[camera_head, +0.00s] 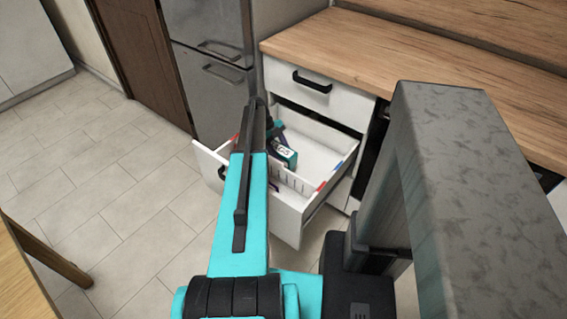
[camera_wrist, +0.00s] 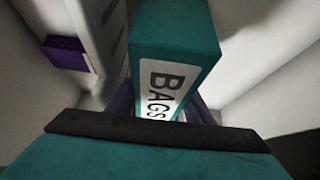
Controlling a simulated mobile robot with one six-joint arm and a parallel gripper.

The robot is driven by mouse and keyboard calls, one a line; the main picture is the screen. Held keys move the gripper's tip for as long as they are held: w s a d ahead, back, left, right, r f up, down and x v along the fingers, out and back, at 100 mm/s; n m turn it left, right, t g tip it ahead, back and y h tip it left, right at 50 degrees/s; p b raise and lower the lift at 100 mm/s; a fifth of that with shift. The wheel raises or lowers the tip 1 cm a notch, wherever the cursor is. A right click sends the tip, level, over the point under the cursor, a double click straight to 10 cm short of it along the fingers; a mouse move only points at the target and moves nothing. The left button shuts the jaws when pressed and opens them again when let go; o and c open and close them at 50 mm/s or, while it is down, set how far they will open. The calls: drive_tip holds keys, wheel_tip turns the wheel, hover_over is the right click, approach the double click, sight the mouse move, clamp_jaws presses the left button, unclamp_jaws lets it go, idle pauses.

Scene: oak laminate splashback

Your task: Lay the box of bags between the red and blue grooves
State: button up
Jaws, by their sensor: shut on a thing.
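The box of bags (camera_head: 285,156) is teal with a white label, inside the open white drawer (camera_head: 311,216). In the wrist view the box (camera_wrist: 180,32) fills the middle, its label reading "BAGS". My gripper (camera_wrist: 160,106) is shut on the box; in the head view my arm hides most of the gripper. A red mark (camera_head: 321,186) and a blue mark (camera_head: 338,165) show on the drawer's right wall. The box is left of them, beyond a slotted divider (camera_head: 291,181). I cannot tell whether the box touches the drawer floor.
The wooden worktop (camera_head: 400,65) overhangs a closed upper drawer (camera_head: 313,92). A steel fridge (camera_head: 211,75) stands to the left. Open tiled floor (camera_head: 110,190) lies left of the drawer.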

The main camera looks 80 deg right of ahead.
sight(274, 146)
drive_tip(key=shift+f, duration=0.1)
drive_tip(key=shift+f, duration=1.75)
drive_tip(key=shift+f, duration=0.1)
drive_tip(key=o, duration=1.1)
drive_tip(key=v, duration=1.2)
drive_tip(key=shift+b, duration=0.35)
